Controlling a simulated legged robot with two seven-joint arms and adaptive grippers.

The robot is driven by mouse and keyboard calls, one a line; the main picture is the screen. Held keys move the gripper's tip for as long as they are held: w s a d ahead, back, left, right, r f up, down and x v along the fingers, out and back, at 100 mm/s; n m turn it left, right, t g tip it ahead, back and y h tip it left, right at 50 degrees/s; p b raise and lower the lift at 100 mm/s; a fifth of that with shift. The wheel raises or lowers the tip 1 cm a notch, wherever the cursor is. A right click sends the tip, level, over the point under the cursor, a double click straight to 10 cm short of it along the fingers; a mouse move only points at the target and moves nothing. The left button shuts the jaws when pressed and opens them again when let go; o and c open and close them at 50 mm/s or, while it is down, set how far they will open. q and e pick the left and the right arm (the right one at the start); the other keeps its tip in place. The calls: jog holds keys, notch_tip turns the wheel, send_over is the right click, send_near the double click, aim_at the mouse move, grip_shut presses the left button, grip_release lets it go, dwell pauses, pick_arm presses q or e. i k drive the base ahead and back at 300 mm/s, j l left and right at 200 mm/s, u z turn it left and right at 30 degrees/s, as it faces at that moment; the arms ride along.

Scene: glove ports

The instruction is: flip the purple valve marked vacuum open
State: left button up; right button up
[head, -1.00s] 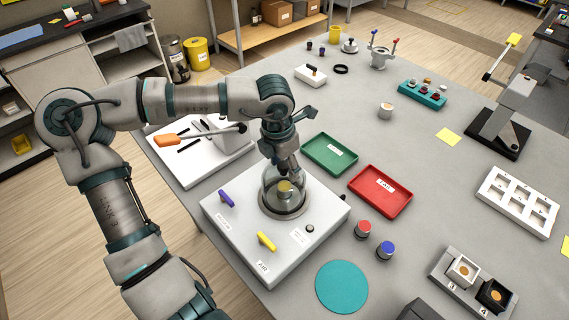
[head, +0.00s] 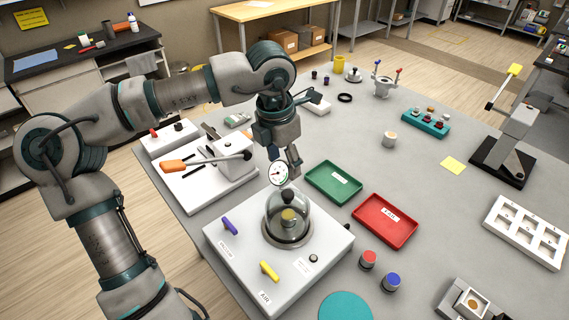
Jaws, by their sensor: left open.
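The purple valve (head: 229,226) is a small lever on the left of the white box (head: 232,258), with a label beside it. A yellow valve (head: 269,270) sits nearer the front edge by a label reading AIR. A clear dome (head: 288,216) stands on the box over a small yellowish object. A round gauge (head: 278,173) shows behind the dome. My left gripper (head: 290,170) points down above and behind the dome, open and apart from the purple valve. My right gripper is not in view.
A white base with an orange-handled lever (head: 172,166) stands left of my gripper. A green tray (head: 333,183) and a red tray (head: 385,221) lie to the right. Red (head: 368,259) and blue (head: 391,282) capped pieces stand right of the box.

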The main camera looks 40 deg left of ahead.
aim_at(226, 224)
jog(key=k, duration=1.5)
